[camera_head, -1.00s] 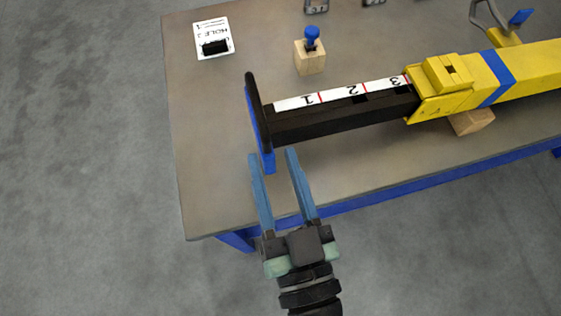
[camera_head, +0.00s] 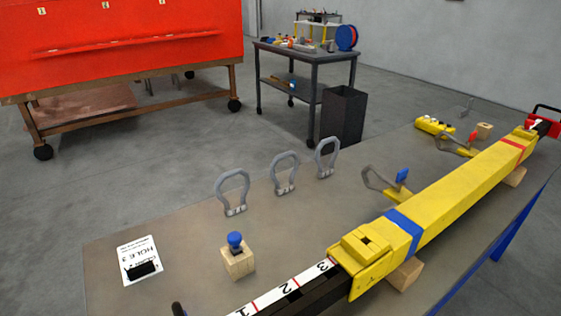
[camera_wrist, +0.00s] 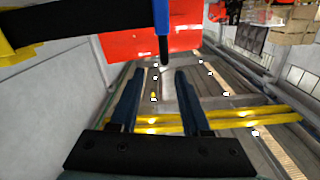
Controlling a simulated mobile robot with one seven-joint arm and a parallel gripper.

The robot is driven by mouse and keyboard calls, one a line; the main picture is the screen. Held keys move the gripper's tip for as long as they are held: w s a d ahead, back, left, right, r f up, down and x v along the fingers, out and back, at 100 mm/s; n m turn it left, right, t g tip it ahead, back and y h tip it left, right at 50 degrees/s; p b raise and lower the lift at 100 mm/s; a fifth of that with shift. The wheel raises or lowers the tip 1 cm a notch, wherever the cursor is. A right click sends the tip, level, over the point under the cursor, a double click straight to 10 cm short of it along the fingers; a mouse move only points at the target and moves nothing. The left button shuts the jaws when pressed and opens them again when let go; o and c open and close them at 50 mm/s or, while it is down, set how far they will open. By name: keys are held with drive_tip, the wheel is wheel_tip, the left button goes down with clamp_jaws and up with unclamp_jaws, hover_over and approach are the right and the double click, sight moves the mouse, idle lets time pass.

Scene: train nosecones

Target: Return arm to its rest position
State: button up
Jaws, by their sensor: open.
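My gripper (camera_wrist: 160,76) shows in the wrist view with its two blue fingers spread apart and nothing between them. It is out of the head view. A black bar (camera_wrist: 80,24) crosses the top left of the wrist view.
The workbench (camera_head: 190,225) holds a wooden block with a blue knob (camera_head: 237,258), a label card (camera_head: 140,260), grey shackles (camera_head: 285,173) and a grey clamp (camera_head: 385,185). Behind stand a red panel cart (camera_head: 120,60), a dark trolley (camera_head: 305,60) and a black bin (camera_head: 342,115).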

drive_tip(key=w+d+r+t+h, duration=0.2)
drive_tip(key=w+r, duration=0.6)
drive_tip(key=w+d+r+t+h, duration=0.2)
drive_tip(key=w+r+t+h, duration=0.1)
drive_tip(key=w+r, duration=0.55)
drive_tip(key=s+r+m+t+h+p, duration=0.1)
drive_tip(key=r+p, duration=0.3)
drive_tip(key=r, duration=0.9)
drive_tip(key=s+r+m+t+h+p, duration=0.2)
drive_tip(key=r+t+p, duration=0.2)
drive_tip(key=r, duration=0.8)
drive_tip(key=s+d+r+m+t+h+p, duration=0.1)
drive_tip(key=r+p, duration=0.4)
drive_tip(key=r, duration=0.8)
drive_tip(key=shift+s+r+m+t+h+p, duration=0.35)
drive_tip(key=shift+m+t+h, duration=0.25)
drive_tip(key=shift+t, duration=0.4)
drive_tip(key=shift+d, duration=0.1)
